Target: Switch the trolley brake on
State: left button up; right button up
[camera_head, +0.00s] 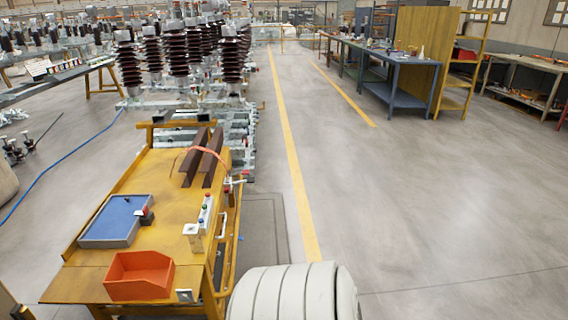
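A yellow trolley (160,185) stands at the lower left of the head view, with its handle rail (229,240) along the right side. I cannot clearly make out which part is the brake or how it is set. A small grey plate (185,296) is on the trolley's front right corner. A thin fitting with a red end (229,180) sticks out further back on that side. The underside and wheels are hidden. Neither of my grippers shows.
The trolley top carries an orange bin (139,276), a blue-lined tray (112,221) and brown bars (203,157). Stacked brown insulators (177,52) stand behind it. A blue hose (64,164) lies left. The grey floor (400,190) to the right is clear up to the blue workbench (390,75).

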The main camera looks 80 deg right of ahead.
aim_at(244, 172)
jog(key=l+z, duration=0.15)
jog(key=z, duration=1.65)
jog(key=i+l+z, duration=0.1)
jog(key=i+l, duration=0.15)
jog(key=l, duration=0.2)
jog(key=i+l+z, duration=0.1)
jog(key=i+l, duration=0.15)
jog(key=l, duration=0.2)
jog(key=i+l+z, duration=0.1)
jog(key=i+l, duration=0.15)
jog(key=l, duration=0.2)
jog(key=i+l, duration=0.1)
jog(key=i, duration=0.35)
jog(key=i+l, duration=0.15)
jog(key=i, duration=0.35)
jog(key=i+l+u, duration=0.1)
jog(key=i, duration=0.35)
jog(key=i+l, duration=0.2)
jog(key=i, duration=0.3)
jog(key=i+l+u, duration=0.1)
jog(key=i, duration=0.35)
